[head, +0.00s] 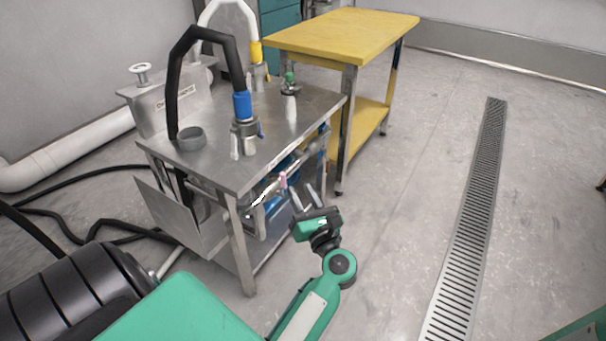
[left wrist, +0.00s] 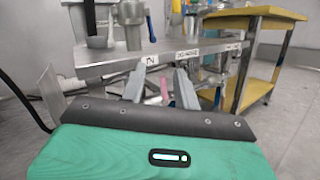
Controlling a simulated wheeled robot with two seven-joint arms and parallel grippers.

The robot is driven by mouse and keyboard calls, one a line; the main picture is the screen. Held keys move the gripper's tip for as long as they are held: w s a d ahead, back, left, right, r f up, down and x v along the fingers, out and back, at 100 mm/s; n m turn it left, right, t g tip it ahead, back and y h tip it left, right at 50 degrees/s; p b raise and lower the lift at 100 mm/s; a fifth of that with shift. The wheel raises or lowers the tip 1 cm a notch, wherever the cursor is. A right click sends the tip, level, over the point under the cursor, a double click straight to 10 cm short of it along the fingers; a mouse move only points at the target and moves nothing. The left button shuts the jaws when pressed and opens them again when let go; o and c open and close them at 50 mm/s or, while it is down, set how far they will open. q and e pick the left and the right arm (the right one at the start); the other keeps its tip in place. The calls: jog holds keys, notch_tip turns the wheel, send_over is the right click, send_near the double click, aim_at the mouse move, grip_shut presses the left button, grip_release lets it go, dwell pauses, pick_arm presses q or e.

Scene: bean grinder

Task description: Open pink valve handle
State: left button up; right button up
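The pink valve handle (head: 283,181) is small and sits on piping at the side of the steel table, below its top. It also shows in the left wrist view (left wrist: 164,90), between my fingers and beyond them. My left gripper (head: 304,197) is open in front of the table, with its fingers pointing toward the handle. In the left wrist view my left gripper (left wrist: 160,85) has its two grey fingers apart, one on each side of the handle. I cannot tell how far the fingertips are from it. My right gripper is not in view.
The steel table (head: 215,165) carries a black hose (head: 173,90) and fittings on top. A yellow table (head: 340,35) stands behind it to the right. A floor drain (head: 468,220) runs along the right, with clear floor between. Black cables (head: 75,225) lie at the left.

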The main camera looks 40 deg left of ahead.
pick_arm(q)
jog(key=s+d+r+m+t+y, duration=0.1)
jog(key=s+d+r+m+y, duration=0.1)
jog(key=r, duration=0.3)
jog(key=s+d+r+m+t+y, duration=0.1)
jog(key=s+d+r+m+y, duration=0.1)
jog(key=r+m, duration=0.2)
notch_tip(320, 180, up, 2)
jog(key=shift+s+r+t, duration=0.2)
jog(key=shift+s+t, duration=0.15)
jog(key=shift+t, duration=0.05)
